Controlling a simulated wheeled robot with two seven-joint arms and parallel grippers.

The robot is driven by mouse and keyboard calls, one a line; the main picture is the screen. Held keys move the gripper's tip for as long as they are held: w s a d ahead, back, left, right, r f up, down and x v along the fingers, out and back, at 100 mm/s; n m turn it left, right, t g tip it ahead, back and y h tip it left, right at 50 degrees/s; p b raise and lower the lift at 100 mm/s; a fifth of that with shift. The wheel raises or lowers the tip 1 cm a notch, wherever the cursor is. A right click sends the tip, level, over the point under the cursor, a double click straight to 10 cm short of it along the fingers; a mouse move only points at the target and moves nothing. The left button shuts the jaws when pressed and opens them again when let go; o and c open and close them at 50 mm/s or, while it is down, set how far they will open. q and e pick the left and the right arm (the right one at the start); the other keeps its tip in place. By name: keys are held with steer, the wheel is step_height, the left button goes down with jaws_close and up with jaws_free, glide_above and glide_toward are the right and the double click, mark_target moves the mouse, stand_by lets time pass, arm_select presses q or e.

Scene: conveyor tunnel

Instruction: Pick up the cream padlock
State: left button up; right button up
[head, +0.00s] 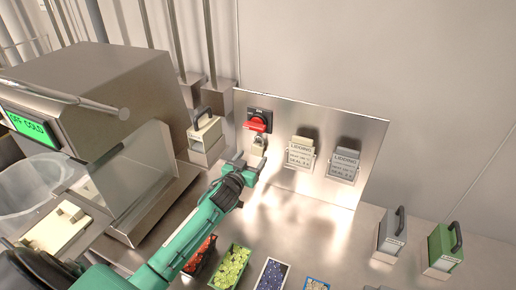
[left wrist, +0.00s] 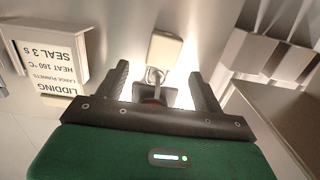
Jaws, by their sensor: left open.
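The cream padlock (head: 259,146) hangs at the panel just below the red rotary switch (head: 257,123). In the left wrist view the padlock (left wrist: 164,49) shows as a cream block with a metal shackle reaching toward the switch, partly hidden by my gripper. My left gripper (head: 249,163) is open and empty, just below and in front of the padlock in the head view. In the left wrist view the padlock body lies ahead of the open fingers (left wrist: 159,76), with the shackle in line with the gap between them. My right gripper is not in view.
The steel panel (head: 365,130) also bears two lidding signs (head: 300,153) (head: 343,164). A cream handled block (head: 205,130) stands left of the switch. Trays of produce (head: 231,266) lie in front; grey (head: 391,236) and green (head: 440,248) handled blocks stand right. The steel machine (head: 105,90) fills the left.

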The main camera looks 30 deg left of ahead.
mark_target(257, 149)
arm_select(q)
steer(key=w, duration=0.1)
steer(key=w+p, duration=0.1)
steer(key=w, duration=0.3)
steer(key=shift+a, duration=0.3)
steer(key=shift+w+f+p, duration=0.15)
steer(key=shift+w+p, duration=0.15)
steer(key=c, duration=1.2)
steer(key=shift+r, duration=0.8)
steer(key=shift+s+d+b, duration=0.15)
steer(key=shift+s+b, duration=0.55)
steer(key=shift+s, duration=2.3)
steer(key=shift+s+d+b, duration=0.2)
steer(key=shift+s+b, duration=0.45)
steer(key=shift+s, duration=2.35)
steer(key=shift+s+d+b, duration=0.15)
steer(key=shift+s+b, duration=0.55)
steer(key=shift+s, duration=2.3)
